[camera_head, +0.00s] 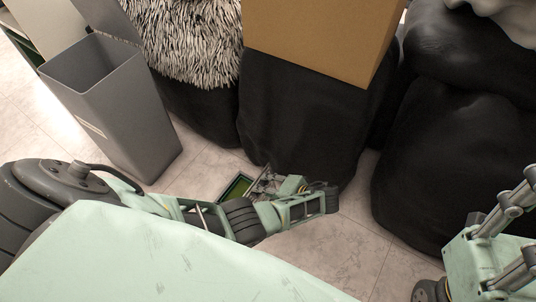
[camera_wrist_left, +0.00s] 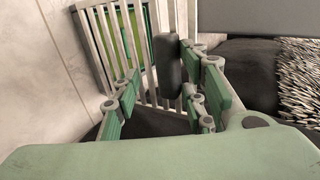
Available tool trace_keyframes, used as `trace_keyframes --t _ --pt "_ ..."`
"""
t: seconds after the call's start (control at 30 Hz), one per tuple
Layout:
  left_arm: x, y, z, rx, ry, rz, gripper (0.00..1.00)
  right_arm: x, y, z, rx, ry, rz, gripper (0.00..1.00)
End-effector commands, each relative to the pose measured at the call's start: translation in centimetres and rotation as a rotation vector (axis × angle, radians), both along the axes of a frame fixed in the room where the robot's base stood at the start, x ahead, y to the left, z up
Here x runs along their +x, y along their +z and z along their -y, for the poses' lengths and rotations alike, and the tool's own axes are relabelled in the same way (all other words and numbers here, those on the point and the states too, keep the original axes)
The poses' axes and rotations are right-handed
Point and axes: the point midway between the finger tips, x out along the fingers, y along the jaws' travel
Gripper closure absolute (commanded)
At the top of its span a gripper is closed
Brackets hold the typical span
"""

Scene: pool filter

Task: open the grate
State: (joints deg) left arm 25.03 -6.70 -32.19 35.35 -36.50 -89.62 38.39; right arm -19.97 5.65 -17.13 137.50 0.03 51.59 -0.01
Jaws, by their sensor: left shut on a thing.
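The grate (camera_wrist_left: 107,35) is a row of pale slats at the top of the left wrist view, with green behind part of it. In the head view a small green-rimmed opening (camera_head: 236,189) shows in the floor, and the grate is mostly hidden by my arm. My left gripper (camera_head: 272,181) is beside the opening's right side. The exact contact is hidden. My right gripper (camera_head: 508,232) is cut off at the right edge.
A grey bin (camera_head: 125,105) stands at the left. A black bag (camera_head: 300,115) with a cardboard box (camera_head: 325,35) on top stands just behind the opening. Another black bag (camera_head: 460,130) is at the right. Pale floor tiles (camera_head: 345,250) are clear in front.

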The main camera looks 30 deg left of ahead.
Motion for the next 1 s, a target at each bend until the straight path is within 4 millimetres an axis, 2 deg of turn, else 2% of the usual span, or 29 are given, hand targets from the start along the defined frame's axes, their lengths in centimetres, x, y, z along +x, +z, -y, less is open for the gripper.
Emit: trace_keyframes --t 0.03,0.17,0.5,0.7,1.0 --pt "-0.3 -0.2 0.3 -0.013 0.000 -0.004 0.73 0.0 -0.1 0.0 0.000 0.000 -0.001 0.60" --pt "-0.3 1.1 0.2 -0.011 -0.001 -0.003 0.73 0.0 -0.1 0.0 -0.001 0.001 -0.002 0.60" --pt "0.0 6.4 0.1 0.000 0.000 0.004 0.73 0.0 0.0 0.0 -0.001 0.001 -0.002 0.60" --pt "0.0 8.9 0.0 0.005 0.000 0.004 0.73 0.0 0.0 0.0 -0.001 0.001 -0.002 0.60" --pt "0.0 9.9 0.0 0.006 0.001 0.002 0.73 0.0 0.0 -0.1 -0.001 0.001 -0.002 0.60"
